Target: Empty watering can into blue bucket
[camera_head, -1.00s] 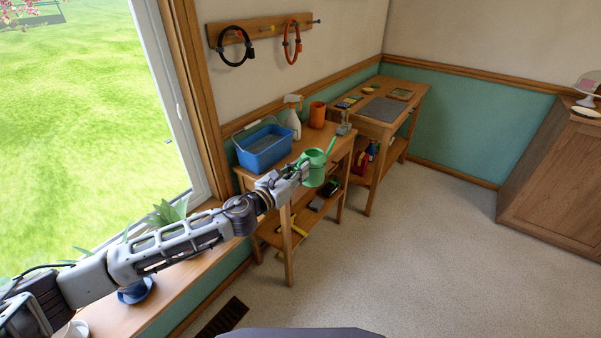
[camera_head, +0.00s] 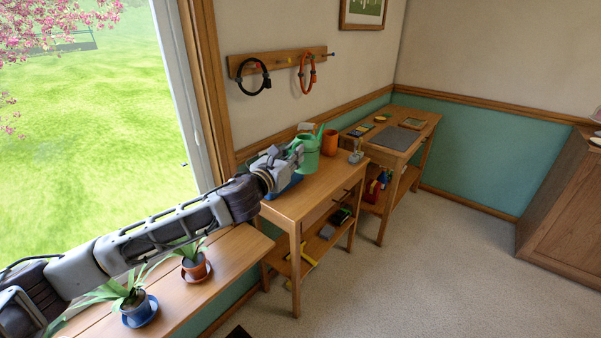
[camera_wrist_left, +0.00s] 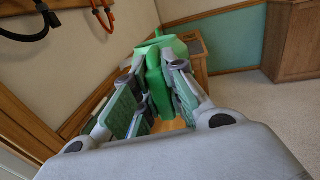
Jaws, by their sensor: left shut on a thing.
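The green watering can (camera_head: 308,156) is held by my left gripper (camera_head: 296,152), above the near wooden table. It also shows in the left wrist view (camera_wrist_left: 158,62), between the fingers of my left gripper (camera_wrist_left: 155,95), which are shut on it. The can looks roughly upright, its spout pointing up and to the right. The blue bucket (camera_head: 288,187) stands on the near table, mostly hidden behind my left gripper and arm; only a strip of its blue side shows. I cannot see into the bucket or the can. My right gripper is not in view.
An orange pot (camera_head: 330,143) stands on the near table (camera_head: 315,190), right of the can. A second table (camera_head: 398,137) stands behind it. Potted plants in an orange pot (camera_head: 196,268) and a blue pot (camera_head: 139,310) sit on the windowsill below my arm. Open carpet lies right.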

